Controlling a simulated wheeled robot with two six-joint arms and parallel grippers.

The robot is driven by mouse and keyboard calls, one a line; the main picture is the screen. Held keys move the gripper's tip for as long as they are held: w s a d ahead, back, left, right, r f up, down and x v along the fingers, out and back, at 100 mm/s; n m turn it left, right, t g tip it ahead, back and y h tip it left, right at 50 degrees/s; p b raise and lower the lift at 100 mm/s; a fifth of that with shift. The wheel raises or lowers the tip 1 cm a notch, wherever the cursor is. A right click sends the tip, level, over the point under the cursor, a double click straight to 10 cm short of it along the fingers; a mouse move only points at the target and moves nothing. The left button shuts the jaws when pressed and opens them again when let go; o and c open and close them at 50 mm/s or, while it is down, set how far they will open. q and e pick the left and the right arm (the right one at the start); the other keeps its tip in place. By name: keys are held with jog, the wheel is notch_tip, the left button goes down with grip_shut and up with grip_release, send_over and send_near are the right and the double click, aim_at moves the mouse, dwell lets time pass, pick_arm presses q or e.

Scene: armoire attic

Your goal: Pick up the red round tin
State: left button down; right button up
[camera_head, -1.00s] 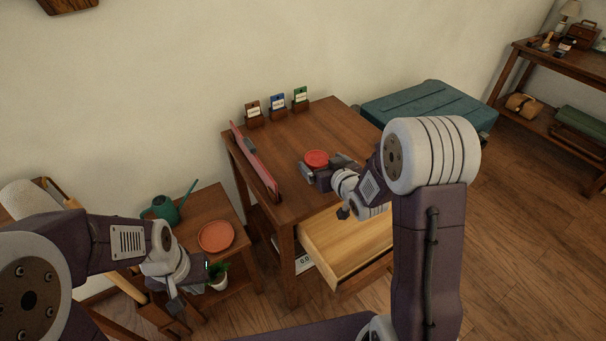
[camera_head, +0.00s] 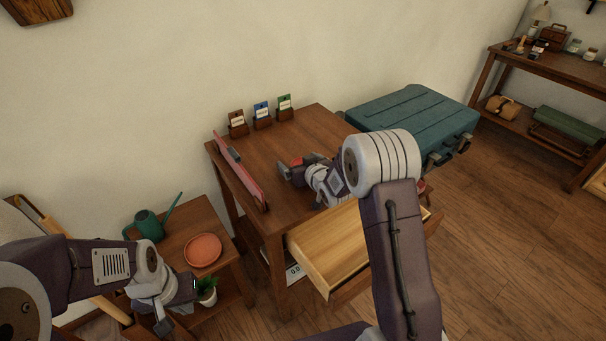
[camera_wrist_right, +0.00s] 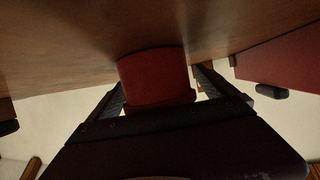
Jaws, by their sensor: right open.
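The red round tin (camera_head: 296,162) is on the brown desk top and is mostly hidden by my right gripper in the head view. In the right wrist view the tin (camera_wrist_right: 155,78) shows between the two fingers of my right gripper (camera_wrist_right: 160,92). The fingers are apart, one on each side of it, with a gap visible at the right finger. In the head view my right gripper (camera_head: 300,168) is low over the desk. My left gripper (camera_head: 172,312) hangs near the low side table, away from the tin; its jaw opening is unclear.
A pink-red upright board (camera_head: 240,172) stands at the desk's left edge. Several small card holders (camera_head: 262,118) line the back. The desk drawer (camera_head: 330,250) is pulled out. A teal trunk (camera_head: 415,120) stands to the right. The side table holds a green watering can (camera_head: 148,224) and terracotta dish (camera_head: 203,250).

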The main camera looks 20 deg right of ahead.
jog(key=c, duration=1.5)
jog(key=shift+r, duration=0.1)
jog(key=shift+r+p, duration=0.7)
jog(key=shift+r, duration=1.25)
jog(key=shift+s+d+r, duration=0.1)
jog(key=shift+d+r, duration=0.05)
jog(key=shift+r, duration=0.1)
jog(key=s+d+r+p, duration=0.1)
jog(key=d+r, duration=0.1)
jog(key=d, duration=0.1)
jog(key=s+d+r+p, duration=0.1)
jog(key=s+d+r, duration=0.1)
jog(key=d, duration=0.1)
jog(key=s+d+r+p, duration=0.1)
jog(key=d+r+p, duration=0.1)
jog(key=d, duration=0.2)
jog(key=shift+s+d+r, duration=0.1)
jog(key=shift+s+r, duration=0.2)
jog(key=shift+s, duration=0.1)
